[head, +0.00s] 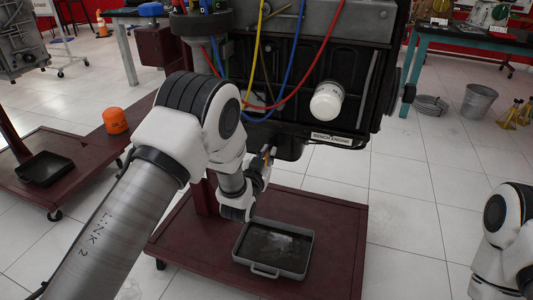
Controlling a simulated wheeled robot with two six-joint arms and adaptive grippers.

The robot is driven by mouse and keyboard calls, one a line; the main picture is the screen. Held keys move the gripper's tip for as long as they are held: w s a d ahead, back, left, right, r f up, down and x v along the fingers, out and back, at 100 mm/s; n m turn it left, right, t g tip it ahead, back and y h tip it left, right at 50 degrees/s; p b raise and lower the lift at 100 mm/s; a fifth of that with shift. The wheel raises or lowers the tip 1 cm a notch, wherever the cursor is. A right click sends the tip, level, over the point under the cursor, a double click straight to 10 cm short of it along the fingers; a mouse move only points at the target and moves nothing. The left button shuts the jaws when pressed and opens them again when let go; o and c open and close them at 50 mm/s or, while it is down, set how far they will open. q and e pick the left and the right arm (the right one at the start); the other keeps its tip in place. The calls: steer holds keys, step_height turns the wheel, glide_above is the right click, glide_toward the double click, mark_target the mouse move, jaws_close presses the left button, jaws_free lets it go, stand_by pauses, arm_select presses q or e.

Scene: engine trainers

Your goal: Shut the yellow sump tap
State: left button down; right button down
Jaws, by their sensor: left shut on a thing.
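The bench engine (315,110) hangs on its stand, with its sump at the lower edge. The yellow sump tap (266,158) shows as a small orange-yellow sliver beside the sump, mostly hidden by my left gripper. My left gripper (265,163) is at the tap and shut on it; its fingers are small and partly covered by my own wrist. The angle of the tap handle cannot be made out. My right arm shows at the right edge, but its gripper is out of view.
A grey drain pan (288,271) with dark contents sits on the red stand base (335,225) below the sump. Red, blue and yellow cables cross the engine near a white oil filter (326,101).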

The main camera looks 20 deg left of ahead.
arm_select(q)
steer(key=m, duration=0.2)
steer(key=d+m, duration=0.1)
steer(key=m, duration=0.2)
steer(key=f+m, duration=0.1)
steer(key=m, duration=0.2)
steer(key=shift+d, duration=0.3)
steer(key=m, duration=0.3)
steer(key=f+m+b, duration=0.1)
steer(key=shift+d+m, duration=0.25)
steer(key=shift+m, duration=0.05)
steer(key=shift+f+m+b, duration=0.2)
steer(key=shift+m, duration=0.75)
steer(key=shift+f+m+b, duration=0.15)
steer(key=shift+m+b, duration=0.05)
steer(key=shift+m, duration=0.75)
steer(key=c, duration=1.2)
jaws_free()
